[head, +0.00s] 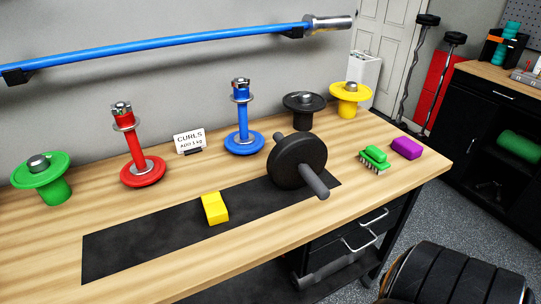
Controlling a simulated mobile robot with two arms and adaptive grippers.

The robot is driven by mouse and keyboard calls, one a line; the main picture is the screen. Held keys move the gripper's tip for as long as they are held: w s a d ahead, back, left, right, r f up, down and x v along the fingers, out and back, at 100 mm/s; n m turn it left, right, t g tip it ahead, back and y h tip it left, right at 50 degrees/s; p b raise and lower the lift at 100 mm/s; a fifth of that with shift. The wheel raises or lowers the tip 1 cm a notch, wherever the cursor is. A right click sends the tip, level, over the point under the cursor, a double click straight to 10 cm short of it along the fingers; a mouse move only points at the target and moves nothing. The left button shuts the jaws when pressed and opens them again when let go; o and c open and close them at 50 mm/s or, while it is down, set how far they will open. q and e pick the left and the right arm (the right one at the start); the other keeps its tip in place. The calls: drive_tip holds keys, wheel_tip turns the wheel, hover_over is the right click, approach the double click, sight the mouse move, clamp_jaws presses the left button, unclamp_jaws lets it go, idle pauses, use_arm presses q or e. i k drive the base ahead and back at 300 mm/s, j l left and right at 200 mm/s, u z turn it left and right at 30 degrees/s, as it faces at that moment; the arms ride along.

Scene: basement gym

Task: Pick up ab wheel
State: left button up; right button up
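The ab wheel (296,163) is a black wheel with a grey handle through its hub. It stands upright on the right part of a black mat (140,244) on the wooden workbench. One handle end points toward the front edge of the bench, and the other shows a little behind the wheel. Nothing is touching the wheel from above. Neither of my grippers is in view.
On the workbench (60,229), a yellow block (214,208) lies on the mat, left of the wheel. A green brush (374,159) and purple block (406,148) lie right. Weight stands, including a blue one (244,142), and a card (189,141) line the back.

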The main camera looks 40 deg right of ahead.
sight(296, 160)
drive_tip(key=l+u, duration=0.2)
drive_tip(key=l, duration=0.2)
drive_tip(key=k+l+u, duration=0.2)
drive_tip(key=l, duration=0.15)
drive_tip(key=k+l+u, duration=0.2)
drive_tip(key=l, duration=0.15)
drive_tip(key=l+u, duration=0.2)
drive_tip(key=l, duration=0.15)
